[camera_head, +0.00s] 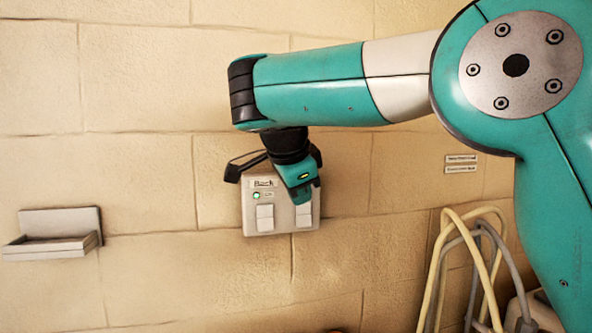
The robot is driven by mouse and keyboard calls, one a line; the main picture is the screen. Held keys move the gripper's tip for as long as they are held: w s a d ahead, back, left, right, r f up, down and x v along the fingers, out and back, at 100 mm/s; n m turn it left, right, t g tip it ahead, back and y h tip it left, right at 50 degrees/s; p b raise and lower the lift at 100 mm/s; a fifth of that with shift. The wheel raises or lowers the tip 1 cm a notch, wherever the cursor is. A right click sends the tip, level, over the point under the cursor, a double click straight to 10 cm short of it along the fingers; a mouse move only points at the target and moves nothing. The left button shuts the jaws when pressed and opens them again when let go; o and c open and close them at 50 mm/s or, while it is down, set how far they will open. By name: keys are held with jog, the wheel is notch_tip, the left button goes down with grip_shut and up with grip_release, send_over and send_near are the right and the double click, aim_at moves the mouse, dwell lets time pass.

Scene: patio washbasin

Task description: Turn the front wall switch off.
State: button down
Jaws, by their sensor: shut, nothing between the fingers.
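A pale grey switch plate (282,228) is fixed to the stone wall, below the middle of the view. Its left rocker (265,217) sits under a label that reads "Back", with a small lit green lamp (257,196) between them. The right rocker (304,215) shows only in its lower part. My gripper (301,190) is shut and empty in front of the plate's upper right, and it hides the label and lamp place there. I cannot tell whether its tip touches the right rocker, or which way that rocker is tipped.
A small grey wall shelf (55,245) is at the left. Looped cream and grey hoses (440,265) hang at the lower right, close to my arm. Two small label plates (461,158) are on the wall above them. The wall between shelf and switch plate is bare.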

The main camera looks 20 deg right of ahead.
jog(key=d+p+v, duration=0.1)
jog(key=v, duration=0.5)
jog(key=shift+p, duration=0.4)
jog(key=shift+s+r, duration=0.1)
jog(key=shift+a+f+g+b, duration=0.1)
jog(key=shift+f+g+b, duration=0.2)
jog(key=shift+f+b, duration=0.2)
jog(key=shift+f, duration=0.1)
